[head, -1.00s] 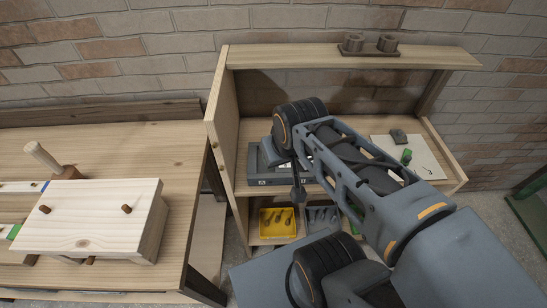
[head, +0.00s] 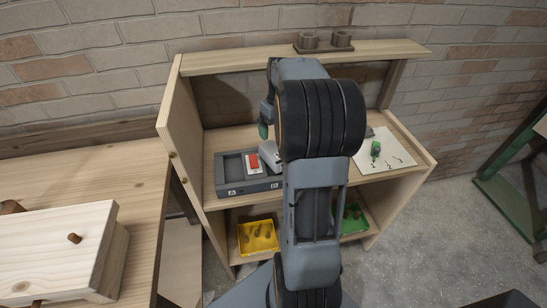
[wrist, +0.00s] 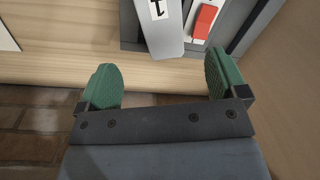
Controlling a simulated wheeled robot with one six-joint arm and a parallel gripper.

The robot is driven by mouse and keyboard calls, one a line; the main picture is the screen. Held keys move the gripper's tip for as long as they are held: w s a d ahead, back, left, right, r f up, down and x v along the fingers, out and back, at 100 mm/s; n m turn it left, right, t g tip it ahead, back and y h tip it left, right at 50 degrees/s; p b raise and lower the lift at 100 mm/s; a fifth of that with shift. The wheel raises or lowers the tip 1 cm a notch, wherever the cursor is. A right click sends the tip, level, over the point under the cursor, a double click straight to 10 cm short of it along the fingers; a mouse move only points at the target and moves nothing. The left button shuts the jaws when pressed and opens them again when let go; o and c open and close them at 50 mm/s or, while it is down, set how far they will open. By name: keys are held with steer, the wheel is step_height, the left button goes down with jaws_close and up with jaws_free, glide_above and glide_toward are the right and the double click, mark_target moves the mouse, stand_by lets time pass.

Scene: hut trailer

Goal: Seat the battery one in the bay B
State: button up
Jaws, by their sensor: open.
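Battery one, a light grey block marked 1, lies over the bay B side of the dark grey dock (head: 222,178). In the head view battery one (head: 268,153) looks tilted and is partly hidden by my arm. In the wrist view battery one (wrist: 158,32) reaches past the dock's edge; I cannot tell how deep it sits. One fingertip (head: 263,131) shows behind the dock.
A white numbered card (head: 388,155) with a green item (head: 376,148) lies at the right of the shelf. Yellow (head: 258,237) and green (head: 354,220) bins stand below. A side panel (head: 176,130) bounds the left; the brick wall is behind.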

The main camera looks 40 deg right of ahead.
mark_target(274, 151)
steer(key=f, duration=0.7)
steer(key=a+f+p, duration=0.1)
steer(key=f, duration=0.2)
steer(key=shift+w+f, duration=0.1)
steer(key=shift+f, duration=0.1)
steer(key=shift+c, duration=0.3)
steer(key=c, duration=1.2)
steer(key=shift+r, duration=0.15)
